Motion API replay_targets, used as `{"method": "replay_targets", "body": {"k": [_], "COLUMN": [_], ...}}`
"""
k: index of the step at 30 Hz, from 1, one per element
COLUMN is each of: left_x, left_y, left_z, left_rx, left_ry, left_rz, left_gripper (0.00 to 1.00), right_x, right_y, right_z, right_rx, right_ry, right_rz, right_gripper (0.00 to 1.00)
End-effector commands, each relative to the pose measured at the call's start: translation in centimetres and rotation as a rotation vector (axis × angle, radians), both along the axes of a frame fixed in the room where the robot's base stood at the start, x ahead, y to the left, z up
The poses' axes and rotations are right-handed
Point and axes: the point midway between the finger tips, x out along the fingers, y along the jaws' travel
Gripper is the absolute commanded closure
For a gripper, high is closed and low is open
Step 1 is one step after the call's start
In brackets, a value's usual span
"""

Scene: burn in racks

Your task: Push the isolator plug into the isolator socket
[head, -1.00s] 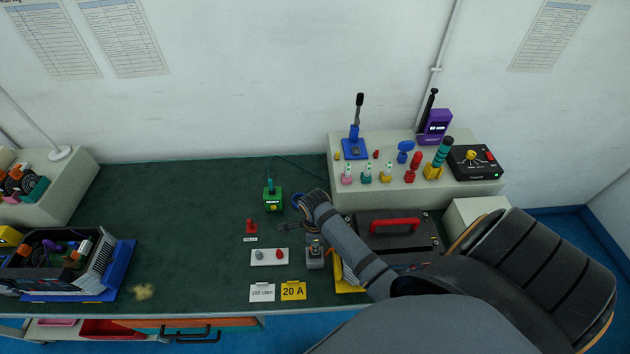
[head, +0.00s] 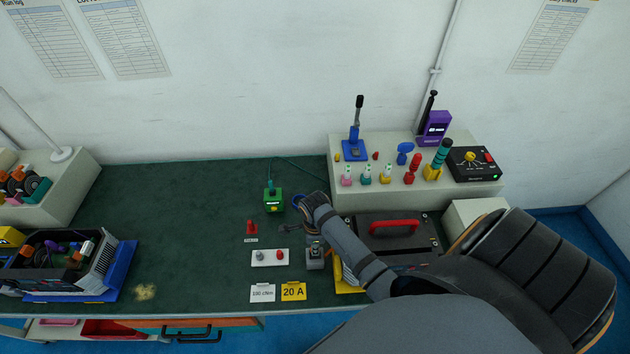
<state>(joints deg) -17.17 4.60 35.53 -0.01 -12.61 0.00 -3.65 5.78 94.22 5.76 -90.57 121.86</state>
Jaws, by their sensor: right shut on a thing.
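My right gripper (head: 314,240) points down over a small grey block (head: 315,260) near the front of the green bench, which looks like the isolator socket. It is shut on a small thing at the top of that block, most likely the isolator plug. The fingers hide nearly all of the held thing, so how deep it sits cannot be told. My left gripper is not in view.
A red part (head: 251,227) and a green device (head: 274,200) stand behind. A black case with a red handle (head: 394,227) is close on the right.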

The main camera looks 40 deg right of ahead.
Motion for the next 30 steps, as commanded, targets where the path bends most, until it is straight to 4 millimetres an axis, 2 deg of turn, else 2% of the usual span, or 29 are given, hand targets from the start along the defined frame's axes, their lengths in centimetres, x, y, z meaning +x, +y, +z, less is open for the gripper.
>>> {"method": "replay_targets", "body": {"k": [30], "left_x": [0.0], "left_y": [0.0], "left_z": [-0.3], "left_rx": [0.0], "left_ry": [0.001], "left_rz": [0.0], "left_gripper": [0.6], "right_x": [0.0], "right_y": [0.0], "right_z": [-1.9], "right_rx": [0.0], "right_ry": [0.0], "right_rz": [0.0], "right_gripper": [1.0]}}
